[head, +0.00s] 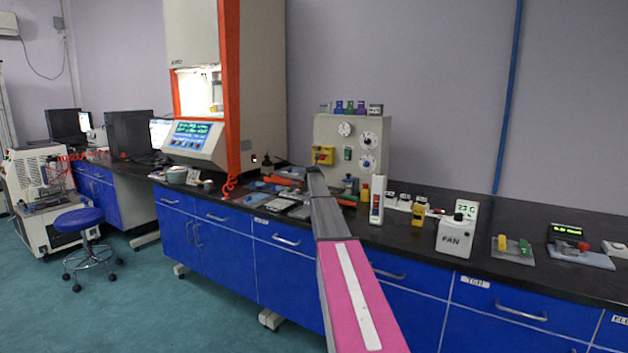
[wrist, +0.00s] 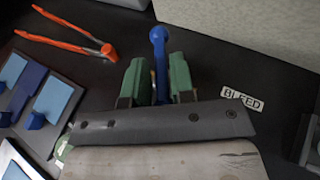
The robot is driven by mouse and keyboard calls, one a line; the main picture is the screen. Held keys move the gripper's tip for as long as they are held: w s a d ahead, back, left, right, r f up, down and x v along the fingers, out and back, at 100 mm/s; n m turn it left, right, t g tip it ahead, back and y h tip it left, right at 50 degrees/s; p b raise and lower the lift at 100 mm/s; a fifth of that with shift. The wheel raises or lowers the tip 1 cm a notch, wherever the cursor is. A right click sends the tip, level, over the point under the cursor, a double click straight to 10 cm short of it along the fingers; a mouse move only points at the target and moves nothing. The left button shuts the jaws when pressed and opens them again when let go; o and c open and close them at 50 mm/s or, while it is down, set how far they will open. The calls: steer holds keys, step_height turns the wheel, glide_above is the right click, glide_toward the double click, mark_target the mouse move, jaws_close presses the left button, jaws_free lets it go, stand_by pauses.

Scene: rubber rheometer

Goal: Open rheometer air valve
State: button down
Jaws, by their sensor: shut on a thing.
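A blue lever handle (wrist: 158,45) with a rounded end shows in the wrist view, above the dark bench top. I take it to be the air valve's handle; its base is hidden behind my gripper. My gripper (wrist: 157,75) has its two green fingers on either side of the lever and is shut on it. A white label reading "BLEED" (wrist: 242,99) lies to the right of the fingers. In the head view the rheometer (head: 208,100), with an orange edge and a lit screen, stands left of my arm. My arm hides the lever there.
Orange-handled pliers (wrist: 70,37) and a tray with blue pieces (wrist: 48,100) lie left of the lever. A panel with gauges (head: 348,130) stands behind my arm. A white FAN box (head: 455,238) and small devices stand along the bench to the right.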

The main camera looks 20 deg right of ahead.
steer(key=c, duration=1.2)
jaws_free()
steer(key=shift+o, duration=0.2)
steer(key=shift+s, duration=0.15)
steer(key=v, duration=1)
steer(key=shift+s+r, duration=0.15)
steer(key=shift+s, duration=0.1)
steer(key=shift+a, duration=0.15)
